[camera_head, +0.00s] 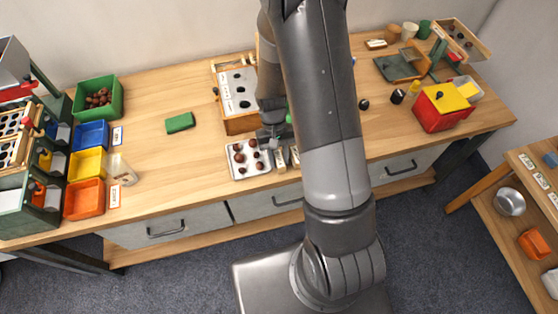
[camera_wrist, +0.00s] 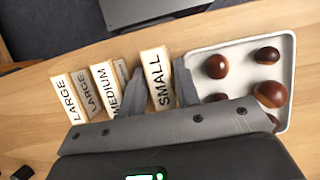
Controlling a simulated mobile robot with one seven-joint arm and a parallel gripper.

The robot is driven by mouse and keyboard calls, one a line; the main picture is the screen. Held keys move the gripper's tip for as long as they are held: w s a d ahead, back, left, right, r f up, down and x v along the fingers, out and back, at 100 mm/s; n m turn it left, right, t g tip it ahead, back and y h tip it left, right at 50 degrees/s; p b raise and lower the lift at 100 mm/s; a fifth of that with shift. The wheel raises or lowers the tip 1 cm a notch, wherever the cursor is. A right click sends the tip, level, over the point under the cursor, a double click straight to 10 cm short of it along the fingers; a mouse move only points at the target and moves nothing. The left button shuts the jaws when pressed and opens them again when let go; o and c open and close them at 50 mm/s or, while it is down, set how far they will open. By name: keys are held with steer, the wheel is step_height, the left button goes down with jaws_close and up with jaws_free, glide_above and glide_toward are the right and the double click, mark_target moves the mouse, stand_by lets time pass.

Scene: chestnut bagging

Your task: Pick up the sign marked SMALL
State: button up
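The SMALL sign (camera_wrist: 157,76) is a small pale wooden block with black lettering, upright on the table in the wrist view. My gripper (camera_wrist: 160,78) has one finger on each side of this sign, with the fingers apart and close to its edges. I see no clear grip on it. The MEDIUM sign (camera_wrist: 105,88) and the LARGE sign (camera_wrist: 69,98) stand in a row to its left. In the head view my gripper (camera_head: 272,138) is low over the table's front middle, and it partly hides the signs (camera_head: 280,160).
A metal tray (camera_wrist: 288,50) with several chestnuts lies right beside the SMALL sign. It also shows in the head view (camera_head: 236,174). A wooden box (camera_head: 241,125) stands behind the tray. The table's front edge is close to the signs.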

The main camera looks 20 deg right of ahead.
steer(key=shift+s+f, duration=0.1)
steer(key=shift+f, duration=0.2)
steer(key=shift+c, duration=0.3)
steer(key=c, duration=0.6)
steer(key=shift+o, duration=0.2)
steer(key=shift+r, duration=0.1)
